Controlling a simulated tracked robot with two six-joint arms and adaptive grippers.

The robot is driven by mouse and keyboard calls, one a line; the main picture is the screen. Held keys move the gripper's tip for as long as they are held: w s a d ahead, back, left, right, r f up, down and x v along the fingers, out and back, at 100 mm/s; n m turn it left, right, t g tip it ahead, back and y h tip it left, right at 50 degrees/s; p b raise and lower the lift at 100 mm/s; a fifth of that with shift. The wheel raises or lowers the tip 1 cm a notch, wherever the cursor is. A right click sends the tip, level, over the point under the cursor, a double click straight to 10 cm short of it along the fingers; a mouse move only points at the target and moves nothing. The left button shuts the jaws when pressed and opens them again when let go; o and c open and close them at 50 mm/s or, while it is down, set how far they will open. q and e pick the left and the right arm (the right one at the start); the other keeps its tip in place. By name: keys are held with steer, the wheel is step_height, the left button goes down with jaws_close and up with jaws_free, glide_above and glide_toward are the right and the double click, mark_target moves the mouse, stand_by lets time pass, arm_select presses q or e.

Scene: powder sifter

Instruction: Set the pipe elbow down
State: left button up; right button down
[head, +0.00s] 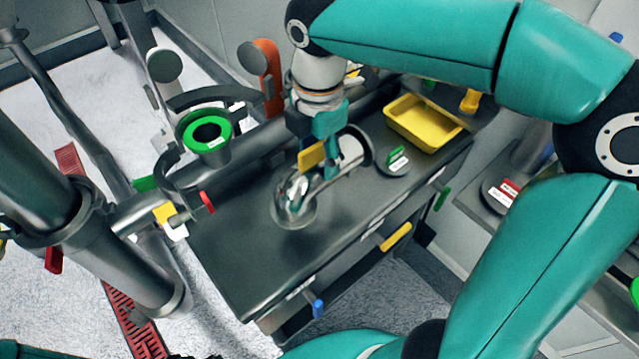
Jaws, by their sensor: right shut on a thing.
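The pipe elbow (293,200) is a shiny metal bend with a flange at each end. It is over the dark metal tabletop (250,250) in the middle of the head view. One flange faces down at or just above the surface; I cannot tell if it touches. My right gripper (330,155) comes down from above and is shut on the pipe elbow near its upper, rear end. The fingertips are partly hidden by the gripper body and the elbow. My left gripper is not in view.
A yellow tray (424,122) stands at the table's back right. A round disc with a green handle (394,163) lies between tray and elbow. A green-ringed pipe opening (207,131) and a clamp are at left. The table's front left is clear.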

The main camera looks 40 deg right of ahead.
mark_target(320, 146)
step_height(320, 146, down, 8)
steer(key=shift+c, duration=1.9)
jaws_free()
step_height(320, 146, up, 12)
steer(key=shift+s+a+r+p, duration=0.1)
steer(key=shift+p, duration=0.2)
steer(key=shift+s, duration=0.1)
